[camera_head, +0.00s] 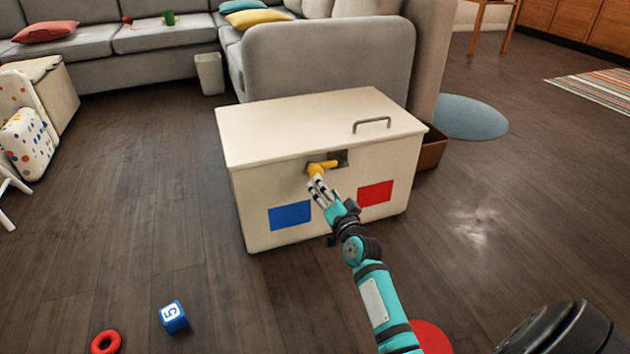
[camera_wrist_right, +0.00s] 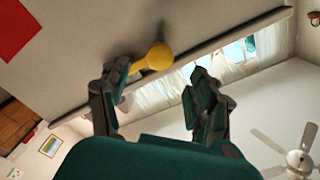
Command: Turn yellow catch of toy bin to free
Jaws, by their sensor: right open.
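The toy bin (camera_head: 250,180) is a cream box with its lid down and a metal handle (camera_head: 372,124) on top. The yellow catch (camera_head: 323,166) sits at the top middle of its front face, beside a dark metal plate (camera_head: 340,158). My right gripper (camera_head: 318,184) is just below and in front of the catch. In the right wrist view, its fingers (camera_wrist_right: 160,82) are spread apart. The yellow knob of the catch (camera_wrist_right: 154,57) shows between the fingertips, closer to the left finger; I cannot tell whether they touch. My left gripper is not in view.
Blue (camera_head: 290,216) and red (camera_head: 375,193) panels mark the bin's front. A blue number cube (camera_head: 173,317) and a red ring (camera_head: 105,342) lie on the floor at the lower left. A grey sofa (camera_head: 330,55) stands close behind the bin.

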